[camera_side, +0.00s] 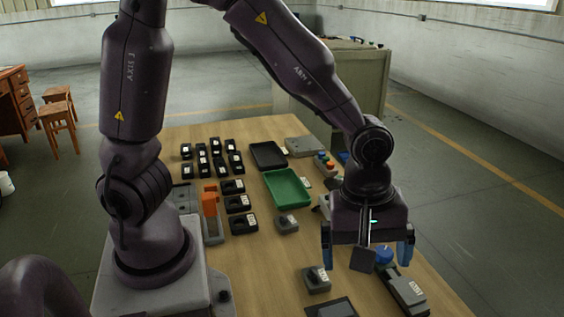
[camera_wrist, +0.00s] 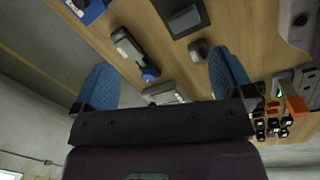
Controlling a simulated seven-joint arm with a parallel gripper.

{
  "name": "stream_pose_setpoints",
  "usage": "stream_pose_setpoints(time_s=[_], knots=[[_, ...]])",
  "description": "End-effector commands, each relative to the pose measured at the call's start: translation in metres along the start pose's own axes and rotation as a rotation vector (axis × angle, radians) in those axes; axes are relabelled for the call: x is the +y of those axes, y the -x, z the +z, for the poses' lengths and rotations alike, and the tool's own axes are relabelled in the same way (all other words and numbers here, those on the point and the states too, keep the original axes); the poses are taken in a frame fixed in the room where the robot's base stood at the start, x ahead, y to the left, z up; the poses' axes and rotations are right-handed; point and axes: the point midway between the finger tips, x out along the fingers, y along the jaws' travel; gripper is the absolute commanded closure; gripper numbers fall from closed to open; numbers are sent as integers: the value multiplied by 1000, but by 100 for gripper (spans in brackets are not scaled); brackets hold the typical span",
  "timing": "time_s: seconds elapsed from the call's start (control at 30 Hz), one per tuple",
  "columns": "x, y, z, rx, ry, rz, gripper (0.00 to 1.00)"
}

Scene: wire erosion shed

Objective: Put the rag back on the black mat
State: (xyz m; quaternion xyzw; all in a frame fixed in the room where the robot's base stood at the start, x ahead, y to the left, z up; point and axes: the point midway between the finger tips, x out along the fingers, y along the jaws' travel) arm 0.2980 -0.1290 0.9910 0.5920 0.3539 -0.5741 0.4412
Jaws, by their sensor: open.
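My gripper (camera_side: 367,262) hangs open above the near right part of the table, its blue fingers wide apart with nothing between them. In the wrist view it (camera_wrist: 162,64) is open over bare wood and small devices. A flat black piece (camera_side: 337,308) at the bottom edge of the side view may be the black mat. It also shows at the top of the wrist view (camera_wrist: 170,24), with a grey patch on it; I cannot tell whether that patch is the rag. I cannot make out the rag for certain in either view.
A grey device (camera_side: 408,290) and a blue knob (camera_side: 383,256) lie below my gripper. A grey knob box (camera_side: 317,282) is to their left. A green tray (camera_side: 287,188), a black tray (camera_side: 268,154) and several black blocks stand farther back. A blue item (camera_wrist: 92,12) shows in the wrist view.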

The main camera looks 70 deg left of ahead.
Motion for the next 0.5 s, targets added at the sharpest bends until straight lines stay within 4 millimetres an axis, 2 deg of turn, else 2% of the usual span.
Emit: stream_pose_setpoints(time_s=[0.03,0.2,0.33,0.5], knots=[[-5,26,-12,-2,-94,50,1],[-37,93,-44,70,-490,163,1],[-70,130,-61,184,-778,208,1],[-106,156,-72,329,-1056,195,1]])
